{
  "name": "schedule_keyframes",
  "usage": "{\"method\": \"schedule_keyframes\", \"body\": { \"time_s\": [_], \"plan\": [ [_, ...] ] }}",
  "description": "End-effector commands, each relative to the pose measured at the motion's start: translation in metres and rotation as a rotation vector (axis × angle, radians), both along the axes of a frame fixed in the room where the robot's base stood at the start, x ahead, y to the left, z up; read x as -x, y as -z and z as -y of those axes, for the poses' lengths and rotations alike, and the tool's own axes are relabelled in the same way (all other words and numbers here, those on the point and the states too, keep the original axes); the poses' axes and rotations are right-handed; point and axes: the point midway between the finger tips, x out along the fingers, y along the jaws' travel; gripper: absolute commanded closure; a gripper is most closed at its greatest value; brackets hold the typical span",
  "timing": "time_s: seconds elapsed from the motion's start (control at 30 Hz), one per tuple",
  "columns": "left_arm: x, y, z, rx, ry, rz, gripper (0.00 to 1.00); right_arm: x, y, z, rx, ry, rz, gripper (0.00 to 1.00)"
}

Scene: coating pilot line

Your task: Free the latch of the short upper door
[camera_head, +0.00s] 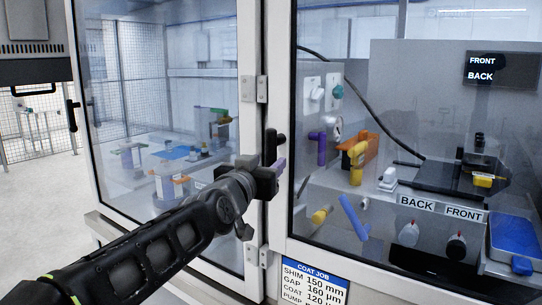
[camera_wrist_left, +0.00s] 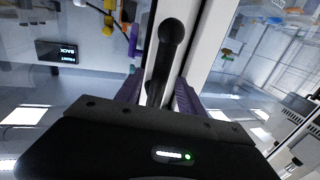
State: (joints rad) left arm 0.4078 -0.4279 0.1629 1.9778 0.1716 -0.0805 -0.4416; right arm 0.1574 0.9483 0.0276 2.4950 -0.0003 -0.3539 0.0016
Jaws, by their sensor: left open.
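A black latch handle (camera_head: 271,143) with a rounded knob stands at the white frame seam between the two glass doors. In the left wrist view the handle (camera_wrist_left: 171,32) runs down from its knob to between my purple fingers. My left gripper (camera_head: 275,167) is at the handle's lower part. In the wrist view the gripper (camera_wrist_left: 158,92) is open, with a finger on either side of the handle. Contact cannot be made out. The right glass door (camera_head: 400,225) looks closed against the seam. My gripper hides the latch's lower end. My right gripper is out of view.
Behind the right glass are purple and yellow tools, an orange block (camera_head: 368,150) and a blue tray (camera_head: 514,238). The left glass door (camera_head: 165,60) has its own black handle (camera_head: 72,115). Metal hinges (camera_head: 262,88) sit along the seam. Open floor lies at left.

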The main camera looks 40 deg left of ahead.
Motion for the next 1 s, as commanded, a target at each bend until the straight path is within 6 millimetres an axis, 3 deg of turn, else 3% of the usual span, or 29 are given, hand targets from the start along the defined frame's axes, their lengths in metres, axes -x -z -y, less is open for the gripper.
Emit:
{"method": "schedule_keyframes", "body": {
  "time_s": [0.2,0.57,1.0],
  "plan": [
    [-0.028,-0.001,-0.008,0.001,0.001,-0.001,0.54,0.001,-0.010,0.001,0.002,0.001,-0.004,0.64],
    [-0.032,0.000,-0.009,0.000,0.000,0.000,0.55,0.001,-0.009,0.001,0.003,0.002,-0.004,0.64],
    [-0.032,0.000,-0.009,0.000,0.000,0.000,0.91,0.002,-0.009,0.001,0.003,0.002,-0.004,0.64]
  ]
}}
